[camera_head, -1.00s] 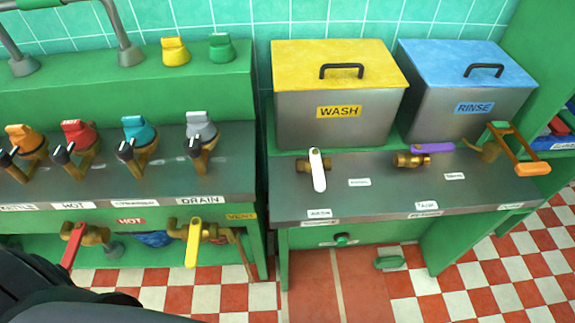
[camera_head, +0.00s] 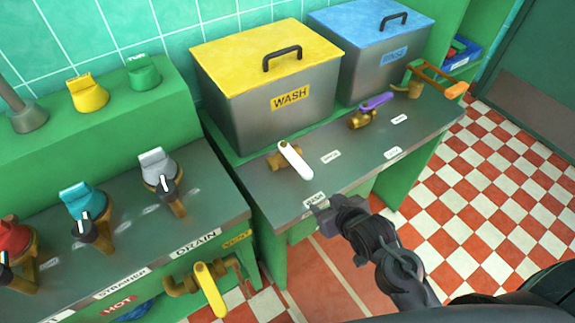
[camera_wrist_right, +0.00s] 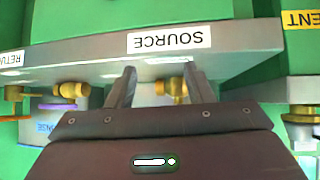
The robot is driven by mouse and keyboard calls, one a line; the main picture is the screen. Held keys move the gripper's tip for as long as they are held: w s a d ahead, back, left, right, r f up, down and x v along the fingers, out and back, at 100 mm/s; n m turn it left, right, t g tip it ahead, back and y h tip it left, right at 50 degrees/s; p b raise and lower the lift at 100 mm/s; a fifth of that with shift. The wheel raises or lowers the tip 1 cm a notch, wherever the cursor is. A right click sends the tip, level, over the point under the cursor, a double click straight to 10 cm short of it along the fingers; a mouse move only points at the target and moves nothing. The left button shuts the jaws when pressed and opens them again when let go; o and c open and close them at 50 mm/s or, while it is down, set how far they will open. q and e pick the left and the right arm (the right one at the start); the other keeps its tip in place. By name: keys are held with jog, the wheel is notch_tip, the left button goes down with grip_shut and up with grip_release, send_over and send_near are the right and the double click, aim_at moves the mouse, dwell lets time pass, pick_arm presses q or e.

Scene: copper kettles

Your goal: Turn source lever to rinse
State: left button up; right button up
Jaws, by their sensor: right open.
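The source lever is a white handle (camera_head: 295,160) on a brass valve (camera_head: 284,159), on the grey counter below the yellow-lidded WASH tank (camera_head: 265,95). The handle slants toward the front right. My right gripper (camera_head: 318,209) is at the counter's front edge, in front of the lever and apart from it. In the right wrist view its two fingers (camera_wrist_right: 159,85) are spread with nothing held. The upside-down SOURCE label (camera_wrist_right: 169,40) is on the counter edge beyond them. A brass valve (camera_wrist_right: 172,89) shows behind the fingers. My left gripper is out of view.
A purple lever (camera_head: 377,101) and an orange-handled crank (camera_head: 440,80) sit farther right on the counter, by the blue-lidded RINSE tank (camera_head: 365,60).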

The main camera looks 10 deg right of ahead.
aim_at(301, 165)
jog(key=w+t, duration=0.1)
jog(key=w+t+y, duration=0.1)
jog(key=r+t, duration=0.1)
jog(key=shift+w+a+r+n+t+y, duration=0.1)
jog(key=shift+w+a+n+t+y, duration=0.2)
jog(key=shift+w+a+y, duration=0.1)
jog(key=shift+w+a+r+t+y, duration=0.2)
jog(key=shift+r+t+y, duration=0.4)
jog(key=shift+t, duration=0.4)
jog(key=shift+s+r+n+t+y, duration=0.1)
jog(key=shift+r+n+t+y, duration=0.3)
jog(key=shift+r+t+y, duration=0.3)
jog(key=x, duration=0.7)
jog(key=shift+w+a+p, duration=0.2)
jog(key=shift+w+p, duration=0.1)
jog(key=shift+p, duration=0.05)
grip_shut()
